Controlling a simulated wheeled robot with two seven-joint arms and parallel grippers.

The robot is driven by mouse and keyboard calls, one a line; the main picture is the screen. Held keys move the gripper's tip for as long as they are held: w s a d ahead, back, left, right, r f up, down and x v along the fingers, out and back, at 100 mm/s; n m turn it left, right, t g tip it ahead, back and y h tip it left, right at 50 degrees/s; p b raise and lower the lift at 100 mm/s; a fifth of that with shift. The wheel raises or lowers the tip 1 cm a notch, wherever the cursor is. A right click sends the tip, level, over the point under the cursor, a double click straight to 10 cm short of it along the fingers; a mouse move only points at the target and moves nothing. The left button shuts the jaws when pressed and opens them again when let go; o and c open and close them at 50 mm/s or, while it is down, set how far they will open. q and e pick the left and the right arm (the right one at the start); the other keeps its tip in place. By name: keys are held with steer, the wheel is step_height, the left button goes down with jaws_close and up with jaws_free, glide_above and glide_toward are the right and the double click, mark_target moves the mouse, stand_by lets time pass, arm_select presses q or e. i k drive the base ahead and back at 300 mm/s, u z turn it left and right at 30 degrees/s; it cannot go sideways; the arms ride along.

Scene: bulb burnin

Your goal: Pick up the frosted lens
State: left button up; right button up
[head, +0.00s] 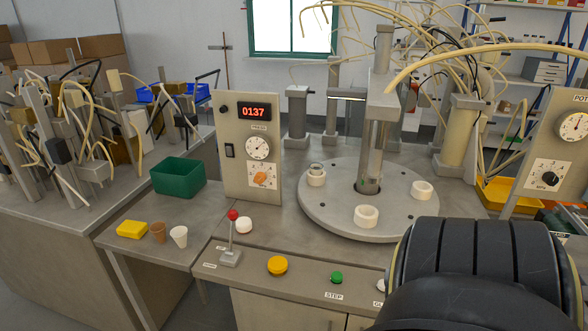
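A small white cup-shaped piece (179,236) stands at the front of the low side table, beside a similar brown cup-shaped piece (158,232). The white one looks most like the frosted lens, but I cannot be sure at this size. A round white piece (244,225) also sits on the bench by the red-knobbed lever. Neither of my grippers shows in the head view. A large black part of my own arm fills the lower right and hides the bench behind it.
A yellow block (132,229) and a green bin (179,177) share the side table. The lever (231,240), yellow button (277,265) and green button (336,278) line the bench front. A round turntable (330,211) with several white sockets stands at centre, beside a control panel (249,146).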

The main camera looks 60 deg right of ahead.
mark_target(244, 224)
steer(key=k, duration=0.45)
steer(key=z, duration=0.7)
